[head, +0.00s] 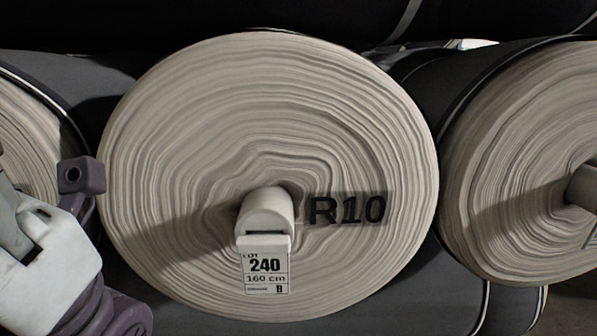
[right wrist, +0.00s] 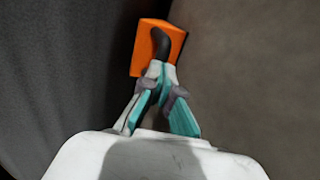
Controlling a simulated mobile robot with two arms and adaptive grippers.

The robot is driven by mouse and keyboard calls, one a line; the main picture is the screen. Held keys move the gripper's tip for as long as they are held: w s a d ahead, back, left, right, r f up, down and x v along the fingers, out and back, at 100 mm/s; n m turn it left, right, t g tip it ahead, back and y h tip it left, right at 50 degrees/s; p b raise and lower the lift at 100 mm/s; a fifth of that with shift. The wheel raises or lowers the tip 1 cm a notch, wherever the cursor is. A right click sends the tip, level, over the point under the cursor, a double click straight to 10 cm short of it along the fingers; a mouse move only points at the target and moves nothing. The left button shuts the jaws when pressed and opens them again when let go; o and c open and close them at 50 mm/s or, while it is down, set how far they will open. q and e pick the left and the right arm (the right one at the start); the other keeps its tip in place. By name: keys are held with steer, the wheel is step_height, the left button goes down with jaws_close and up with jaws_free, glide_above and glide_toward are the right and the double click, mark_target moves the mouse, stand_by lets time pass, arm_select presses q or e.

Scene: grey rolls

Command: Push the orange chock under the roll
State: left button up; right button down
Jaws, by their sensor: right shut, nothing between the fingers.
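The orange chock (right wrist: 178,42) shows in the right wrist view, at the top middle. It lies where a dark, fabric-like surface (right wrist: 60,80) on the left meets a plain grey-brown surface (right wrist: 250,80) on the right. My right gripper (right wrist: 160,42) is shut and empty, its dark fingertips overlapping the chock in the picture. I cannot tell for certain whether they touch it. In the head view, a big roll marked R10 (head: 200,130) fills the middle, end-on. The chock and my right gripper do not show in the head view, and my left gripper shows in neither view.
A tag reading 240, 160 cm (head: 265,267) hangs at the R10 roll's core (head: 265,208). Other rolls stand close on the right (head: 510,150) and left (head: 25,140). A dark roll (head: 200,15) lies above. Part of my arm shows at lower left.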

steer(key=shift+w, duration=0.15)
steer(key=shift+s, duration=2)
steer(key=shift+s, duration=0.1)
